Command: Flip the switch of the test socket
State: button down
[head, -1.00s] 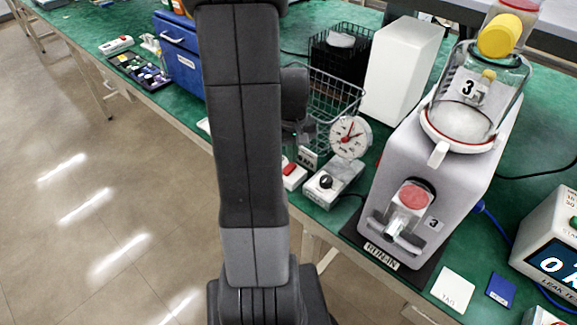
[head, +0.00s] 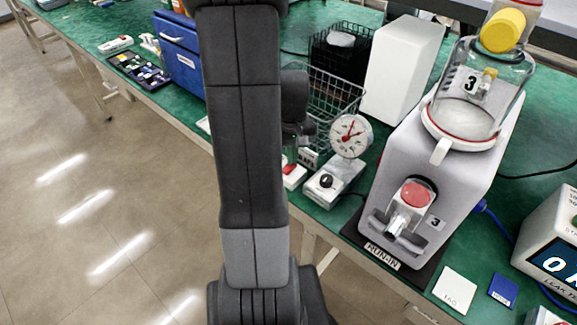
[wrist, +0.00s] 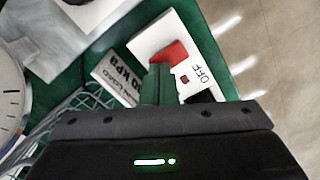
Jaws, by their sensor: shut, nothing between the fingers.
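The test socket is a white box (wrist: 180,36) with a red rocker switch (wrist: 170,53), a small dark red square and the word OFF beside it in the wrist view. My gripper (wrist: 160,68) is shut and empty, its green fingertips at the near edge of the red switch. I cannot tell whether they touch it. The fingers hide part of the switch and box. In the head view the socket (head: 294,178) sits near the bench's front edge, partly behind my arm, with my gripper just above it.
A dial gauge (head: 350,136) on a base with a black knob (head: 326,181) stands right of the socket. A wire basket (head: 335,92) is behind, and a labelled card (wrist: 116,82) lies close to my fingers. A grey canister machine (head: 440,160) stands further right.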

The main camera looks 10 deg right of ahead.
jog(key=shift+f+b, duration=0.3)
jog(key=shift+f, duration=0.15)
jog(key=shift+r, duration=0.15)
notch_tip(320, 180, up, 7)
jog(key=p, duration=0.5)
jog(key=shift+p, duration=0.35)
jog(key=shift+f, duration=0.25)
notch_tip(320, 180, down, 7)
jog(key=b, duration=0.5)
jog(key=shift+b, duration=0.4)
jog(key=shift+r, duration=0.3)
